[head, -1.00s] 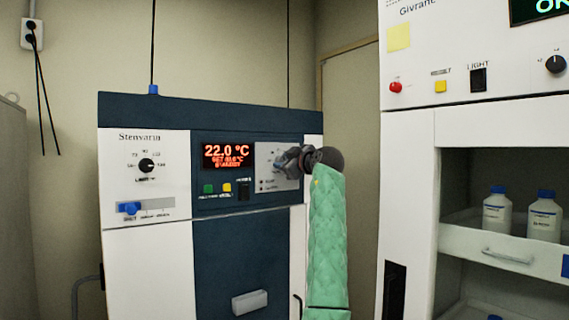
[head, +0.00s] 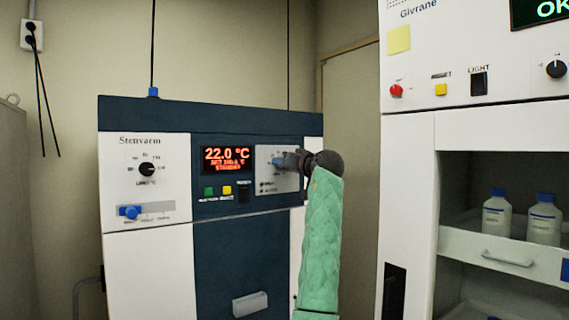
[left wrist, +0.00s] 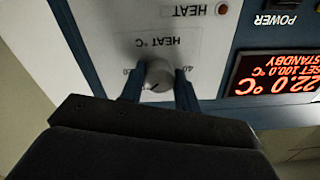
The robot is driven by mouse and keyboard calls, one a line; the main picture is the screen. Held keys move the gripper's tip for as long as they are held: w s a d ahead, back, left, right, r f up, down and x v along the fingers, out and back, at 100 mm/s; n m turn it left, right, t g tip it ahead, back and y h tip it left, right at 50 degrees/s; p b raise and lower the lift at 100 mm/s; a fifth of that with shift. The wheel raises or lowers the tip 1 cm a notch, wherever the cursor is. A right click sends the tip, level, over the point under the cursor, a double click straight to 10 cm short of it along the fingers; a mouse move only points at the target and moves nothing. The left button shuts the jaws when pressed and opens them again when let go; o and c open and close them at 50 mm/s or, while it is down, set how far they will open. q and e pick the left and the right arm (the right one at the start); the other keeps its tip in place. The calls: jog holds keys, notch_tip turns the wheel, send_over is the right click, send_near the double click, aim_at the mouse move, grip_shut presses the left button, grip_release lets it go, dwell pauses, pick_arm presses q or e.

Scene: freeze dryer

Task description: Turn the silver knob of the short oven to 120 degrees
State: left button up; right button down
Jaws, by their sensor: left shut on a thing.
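The short oven (head: 150,200) is a white and dark blue cabinet labelled Stenvarm. Its red display (head: 227,160) reads 22.0 °C; in the left wrist view the display (left wrist: 277,78) shows upside down, reading SET 100.0 °C and STANDBY. The silver knob (left wrist: 159,74) sits on the pale HEAT °C panel (left wrist: 180,50). My left gripper (left wrist: 158,88) is shut on the knob, one finger on each side. In the head view my left gripper (head: 281,161) covers the knob, and its green-sleeved arm rises from below. My right gripper is not in view.
Green and yellow buttons (head: 227,190) and a black power switch sit under the display. A black dial (head: 147,169) and blue slider (head: 131,212) are on the oven's left. The taller Givrane machine (head: 410,200) stands close on the right, with white bottles (head: 497,214) on a shelf.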

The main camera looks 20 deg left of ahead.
pick_arm(q)
jog(key=shift+f+m+p, duration=0.15)
jog(key=shift+m+p, duration=0.95)
jog(key=shift+m, duration=2.9)
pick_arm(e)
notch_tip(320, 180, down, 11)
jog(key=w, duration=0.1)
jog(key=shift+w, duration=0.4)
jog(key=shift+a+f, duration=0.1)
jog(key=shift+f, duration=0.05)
pick_arm(q)
jog(key=o, duration=1)
jog(key=shift+w, duration=0.1)
jog(key=shift+d, duration=0.1)
jog(key=shift+b+v, duration=1.35)
jog(key=shift+v, duration=2.5)
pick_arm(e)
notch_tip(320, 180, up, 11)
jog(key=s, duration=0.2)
